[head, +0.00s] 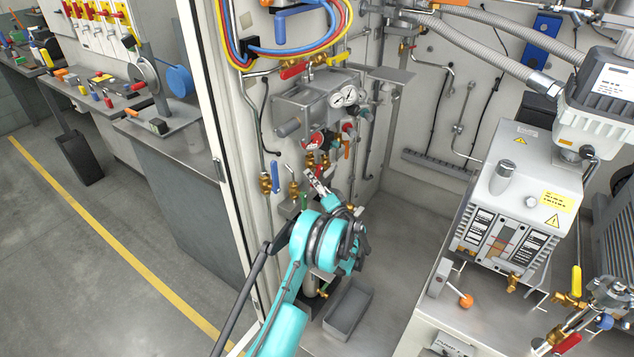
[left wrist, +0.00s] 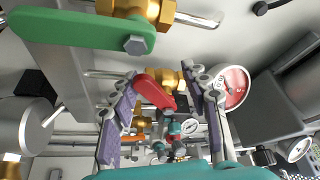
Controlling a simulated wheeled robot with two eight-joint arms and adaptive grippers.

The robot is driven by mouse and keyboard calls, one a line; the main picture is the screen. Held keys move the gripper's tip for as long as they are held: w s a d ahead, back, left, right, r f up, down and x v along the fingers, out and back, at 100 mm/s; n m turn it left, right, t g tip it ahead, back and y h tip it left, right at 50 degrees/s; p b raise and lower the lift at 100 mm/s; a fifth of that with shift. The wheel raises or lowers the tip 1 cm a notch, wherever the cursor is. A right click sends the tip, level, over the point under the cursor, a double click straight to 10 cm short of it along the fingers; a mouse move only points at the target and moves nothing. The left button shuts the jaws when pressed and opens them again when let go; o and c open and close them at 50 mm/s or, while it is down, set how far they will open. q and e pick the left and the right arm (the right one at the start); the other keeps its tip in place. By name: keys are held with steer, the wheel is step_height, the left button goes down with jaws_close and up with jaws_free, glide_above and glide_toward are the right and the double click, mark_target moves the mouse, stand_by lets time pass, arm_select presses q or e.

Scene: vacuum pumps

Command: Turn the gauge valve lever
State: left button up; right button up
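A red valve lever (left wrist: 156,92) on a brass valve body (left wrist: 165,77) shows in the left wrist view, beside a red-faced round gauge (left wrist: 232,86). My left gripper (left wrist: 167,84) is open, with its two fingers on either side of the red lever. There is a gap to the right finger; I cannot tell whether the left finger touches the lever. In the head view my left gripper (head: 318,180) is at the pipework below a pair of white-faced gauges (head: 343,97), and my teal wrist hides part of the valves there. My right gripper is not in view.
A green lever (left wrist: 85,31) is close by at upper left in the wrist view. In the head view a blue lever (head: 275,177) and an orange lever (head: 347,150) are near my gripper. A grey tray (head: 348,311) lies below. A pump (head: 524,200) stands at right.

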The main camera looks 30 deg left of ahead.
arm_select(q)
steer(key=shift+d, duration=0.2)
stand_by(0.3)
steer(key=shift+v, duration=0.85)
steer(key=shift+s, duration=0.1)
steer(key=v, duration=0.6)
stand_by(0.4)
